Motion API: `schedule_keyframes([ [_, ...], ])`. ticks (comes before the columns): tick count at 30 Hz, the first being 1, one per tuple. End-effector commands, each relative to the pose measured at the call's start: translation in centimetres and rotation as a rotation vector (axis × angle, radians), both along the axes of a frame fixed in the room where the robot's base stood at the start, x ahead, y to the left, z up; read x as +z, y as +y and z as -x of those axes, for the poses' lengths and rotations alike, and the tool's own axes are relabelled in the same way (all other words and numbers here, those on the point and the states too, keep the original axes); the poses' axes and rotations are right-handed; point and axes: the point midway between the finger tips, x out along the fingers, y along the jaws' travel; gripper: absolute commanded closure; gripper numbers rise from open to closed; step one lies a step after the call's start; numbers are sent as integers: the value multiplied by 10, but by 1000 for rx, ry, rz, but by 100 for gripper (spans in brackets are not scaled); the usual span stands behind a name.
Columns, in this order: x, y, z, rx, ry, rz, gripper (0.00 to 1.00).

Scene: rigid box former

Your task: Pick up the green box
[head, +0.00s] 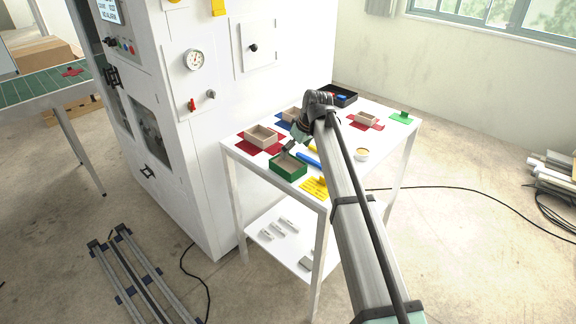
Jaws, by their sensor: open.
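The green box (297,176) is an open-topped tray with a beige inside. It sits at the near left part of the white table, close to the front edge. My gripper (289,149) points down at the far rim of the green box, open and with nothing seen in it. The fingertips are small here, and I cannot tell whether they touch the rim or are above it.
Beige boxes on red cross-shaped blanks stand at left (262,136) and far right (368,118). A blue bar (308,159), yellow blank (314,188), tape roll (362,155) and black tray (343,92) share the table (385,146). A white machine (205,135) stands left.

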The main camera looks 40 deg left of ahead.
Motion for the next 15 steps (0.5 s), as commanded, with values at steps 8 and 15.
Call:
schedule_keyframes([
  [8,-35,15,-2,0,0,1,0],
  [15,-44,19,-3,-1,1,1,0],
])
